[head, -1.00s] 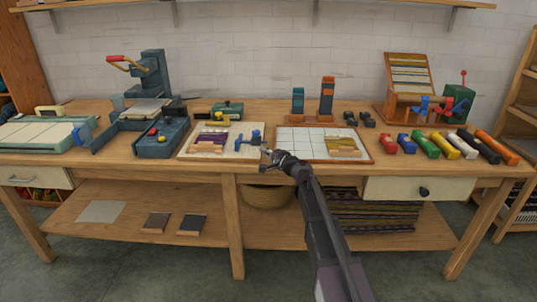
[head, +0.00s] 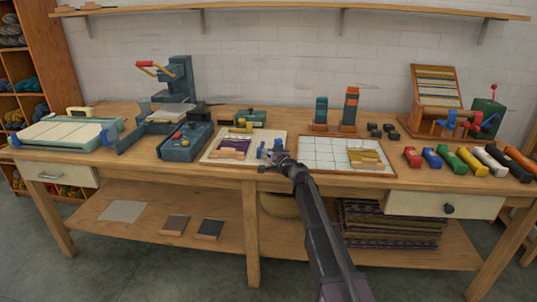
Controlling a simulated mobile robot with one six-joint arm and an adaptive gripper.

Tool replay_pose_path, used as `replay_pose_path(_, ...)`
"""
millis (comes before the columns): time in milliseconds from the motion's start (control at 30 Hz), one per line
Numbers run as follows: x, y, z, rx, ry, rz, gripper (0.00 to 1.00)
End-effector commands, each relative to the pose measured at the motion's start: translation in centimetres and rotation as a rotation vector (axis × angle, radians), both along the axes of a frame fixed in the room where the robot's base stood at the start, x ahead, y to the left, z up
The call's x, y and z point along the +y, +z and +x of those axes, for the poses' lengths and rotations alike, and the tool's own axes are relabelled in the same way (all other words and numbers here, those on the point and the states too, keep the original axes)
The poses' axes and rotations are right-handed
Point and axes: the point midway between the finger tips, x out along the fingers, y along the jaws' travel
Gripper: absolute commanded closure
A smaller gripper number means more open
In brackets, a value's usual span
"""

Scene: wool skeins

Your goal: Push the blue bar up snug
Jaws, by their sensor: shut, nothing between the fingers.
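A blue piece (head: 263,150) stands at the right edge of a pale board (head: 211,155) on the workbench. My gripper and wrist hide part of it. My gripper (head: 264,166) is shut and empty. In the picture it lies just below the blue piece; I cannot tell whether they touch. The same board carries purple strips (head: 236,143), a tan block (head: 230,154) and a yellow piece (head: 241,127). Another blue bar (head: 431,157) lies in the row of coloured bars at the right, far from my gripper.
A white gridded tray (head: 325,152) with a wooden rim lies right of my gripper. A blue-grey press (head: 178,85) and a blue-grey box (head: 186,143) stand to the left. Two upright blocks (head: 351,108) stand behind the tray. The bench's front edge is below my gripper.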

Motion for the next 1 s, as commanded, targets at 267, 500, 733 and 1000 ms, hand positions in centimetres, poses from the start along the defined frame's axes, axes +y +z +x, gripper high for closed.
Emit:
replay_pose_path(267, 0.4, 0.0, 0.0, 0.0, 0.001, 0.0, 1.0)
replay_pose_path(500, 3.6, 0.0, 0.2, 0.0, 0.003, 0.0, 1.0)
replay_pose_path(733, 5.4, 0.0, 0.2, 0.0, 0.001, 0.0, 1.0)
replay_pose_path(1000, 5.3, 0.0, 0.2, 0.0, 0.0, 0.0, 1.0)
